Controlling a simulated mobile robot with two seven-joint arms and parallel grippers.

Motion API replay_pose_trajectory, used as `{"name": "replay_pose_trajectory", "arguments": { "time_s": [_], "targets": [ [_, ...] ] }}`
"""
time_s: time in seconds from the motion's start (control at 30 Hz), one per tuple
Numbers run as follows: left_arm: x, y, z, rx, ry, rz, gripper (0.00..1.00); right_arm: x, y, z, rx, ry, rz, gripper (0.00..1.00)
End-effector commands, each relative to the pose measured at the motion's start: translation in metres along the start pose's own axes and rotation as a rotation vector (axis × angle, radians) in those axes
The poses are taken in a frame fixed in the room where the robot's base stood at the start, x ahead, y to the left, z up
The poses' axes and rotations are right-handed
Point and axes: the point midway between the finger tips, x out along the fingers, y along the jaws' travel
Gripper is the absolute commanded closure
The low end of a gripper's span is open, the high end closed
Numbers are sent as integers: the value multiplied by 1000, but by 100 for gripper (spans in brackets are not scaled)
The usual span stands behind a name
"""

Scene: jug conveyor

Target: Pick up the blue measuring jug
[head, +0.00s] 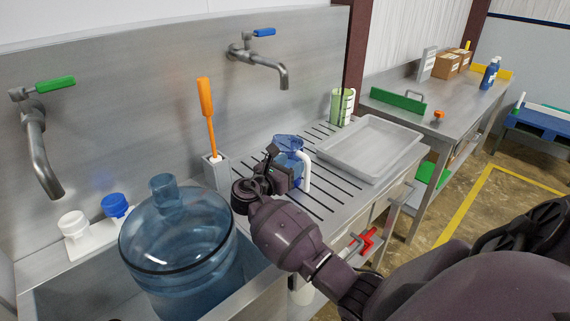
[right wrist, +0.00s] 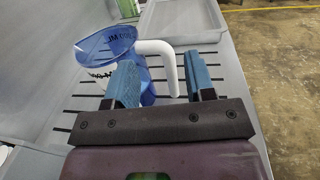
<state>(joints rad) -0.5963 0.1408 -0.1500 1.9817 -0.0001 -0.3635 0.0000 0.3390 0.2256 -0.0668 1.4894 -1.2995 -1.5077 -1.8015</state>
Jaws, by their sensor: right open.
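The blue measuring jug (head: 288,143) stands on the slotted steel drainboard, partly hidden behind my right gripper (head: 284,170) in the head view. Its white handle (head: 306,172) shows to the right of the gripper. In the right wrist view the jug (right wrist: 112,46) has a wide blue rim with markings, and its white handle (right wrist: 168,52) reaches into the space between the blue finger pads. My right gripper (right wrist: 160,76) is open, with one pad on each side of the handle in the picture. Contact cannot be told. My left gripper is not in view.
A large clear blue bottle (head: 178,235) stands in the sink at the left. An orange-handled brush in a holder (head: 217,172) is behind the gripper. A grey tray (head: 370,147) and a green-and-white container (head: 342,106) are farther right. Taps overhang the sink and drainboard.

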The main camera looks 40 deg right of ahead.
Motion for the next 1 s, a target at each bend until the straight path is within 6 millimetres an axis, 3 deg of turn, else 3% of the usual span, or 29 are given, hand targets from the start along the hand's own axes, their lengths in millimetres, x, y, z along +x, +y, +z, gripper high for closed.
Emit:
{"name": "replay_pose_trajectory", "arguments": {
  "time_s": [0.2,0.4,0.67,1.0],
  "targets": [
    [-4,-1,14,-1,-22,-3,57,0,0,-38,-5,1,1,51],
    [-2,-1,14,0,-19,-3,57,-1,0,-66,-2,1,0,51],
    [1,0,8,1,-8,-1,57,5,-1,-74,0,0,0,51],
    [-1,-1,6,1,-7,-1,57,57,0,-73,-1,0,-1,51]
  ]
}}
